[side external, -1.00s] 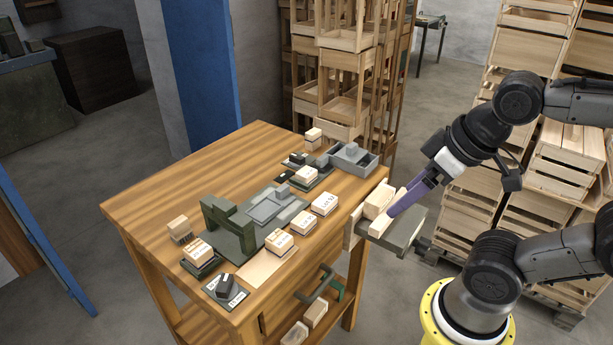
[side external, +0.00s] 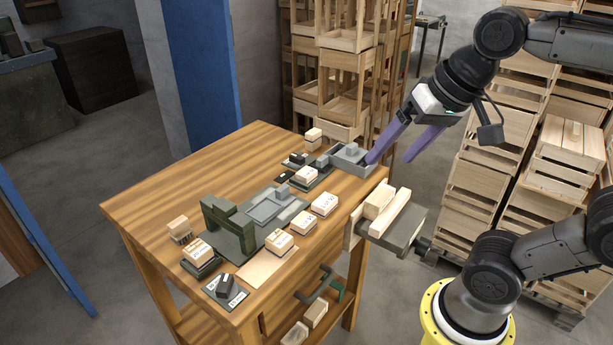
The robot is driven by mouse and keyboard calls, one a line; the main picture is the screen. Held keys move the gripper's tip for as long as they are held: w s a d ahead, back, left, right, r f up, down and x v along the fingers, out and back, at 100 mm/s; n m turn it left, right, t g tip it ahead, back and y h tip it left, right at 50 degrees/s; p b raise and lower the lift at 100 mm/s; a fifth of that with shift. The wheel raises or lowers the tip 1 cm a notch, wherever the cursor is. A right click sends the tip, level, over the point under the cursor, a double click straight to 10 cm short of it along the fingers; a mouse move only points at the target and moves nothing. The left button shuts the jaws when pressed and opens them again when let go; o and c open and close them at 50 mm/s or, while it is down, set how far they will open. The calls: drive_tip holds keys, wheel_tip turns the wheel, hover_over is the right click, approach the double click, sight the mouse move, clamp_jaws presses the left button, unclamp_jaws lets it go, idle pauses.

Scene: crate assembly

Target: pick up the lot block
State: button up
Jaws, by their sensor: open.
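Several pale wooden blocks with dark printing stand on the wooden table. The print is too small to read surely, so I cannot tell for certain which is the lot block; the block right of the middle (side external: 324,204) looks like it may carry that word. Another printed block (side external: 279,242) stands to its lower left, and one (side external: 197,250) sits on a dark base at the left. My gripper (side external: 389,160) is open and empty, its purple fingers spread. It is at the table's far right corner, with one fingertip by the grey tray (side external: 367,171).
A vise (side external: 401,229) with pale wooden pieces (side external: 379,202) in its jaws juts from the table's right edge. A dark green fixture (side external: 229,228) stands mid-table. Stacked crates (side external: 345,60) rise behind. The table's back left is clear.

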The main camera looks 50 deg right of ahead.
drive_tip(key=w+d+r+m, duration=0.1)
drive_tip(key=w+r+m, duration=0.25)
drive_tip(key=w, duration=0.25)
drive_tip(key=m+g, duration=0.5)
drive_tip(key=m, duration=0.3)
hover_over(308, 170)
wheel_tip(308, 170, down, 21)
drive_tip(key=shift+s+d+r, duration=0.1)
drive_tip(key=shift+f, duration=3.05)
clamp_jaws()
